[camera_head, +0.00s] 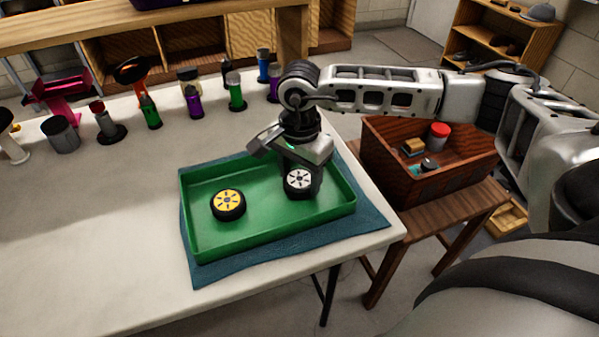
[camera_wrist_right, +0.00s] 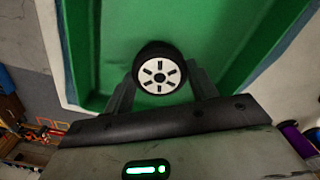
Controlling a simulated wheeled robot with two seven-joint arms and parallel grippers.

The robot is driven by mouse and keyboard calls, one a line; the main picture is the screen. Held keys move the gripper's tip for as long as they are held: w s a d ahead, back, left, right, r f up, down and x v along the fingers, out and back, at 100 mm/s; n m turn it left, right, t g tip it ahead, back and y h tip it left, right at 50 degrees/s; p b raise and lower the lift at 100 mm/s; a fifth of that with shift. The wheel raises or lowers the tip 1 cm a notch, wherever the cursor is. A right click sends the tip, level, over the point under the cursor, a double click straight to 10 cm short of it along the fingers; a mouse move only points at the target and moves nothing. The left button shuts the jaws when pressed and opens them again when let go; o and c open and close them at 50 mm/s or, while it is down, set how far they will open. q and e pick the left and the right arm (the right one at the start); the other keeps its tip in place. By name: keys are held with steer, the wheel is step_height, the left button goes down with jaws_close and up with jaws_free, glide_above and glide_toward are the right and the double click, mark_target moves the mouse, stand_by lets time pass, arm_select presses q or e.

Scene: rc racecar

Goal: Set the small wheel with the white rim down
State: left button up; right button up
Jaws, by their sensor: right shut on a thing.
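The small wheel with the white rim (camera_head: 299,181) is in the right part of the green tray (camera_head: 222,247), black tyre around a white spoked rim. My right gripper (camera_head: 303,172) is over it, pointing down, and is shut on it. In the right wrist view the wheel (camera_wrist_right: 160,76) sits between the two fingers of the right gripper (camera_wrist_right: 161,88), rim facing the camera. I cannot tell whether the wheel touches the tray floor. A wheel with a yellow rim (camera_head: 228,204) lies in the tray to the left, apart from the gripper. My left gripper is not in view.
The tray stands on a blue cloth (camera_head: 212,275) at the table's right corner. Several coloured bottles (camera_head: 236,92) stand along the back of the table. A wooden box (camera_head: 386,161) with items sits on a stool at the right. The table's left front (camera_head: 90,240) is clear.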

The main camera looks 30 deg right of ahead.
mark_target(299, 178)
steer(key=shift+f, duration=0.2)
steer(key=o, duration=1)
steer(key=shift+r, duration=0.25)
step_height(299, 178, up, 12)
steer(key=shift+f, duration=0.1)
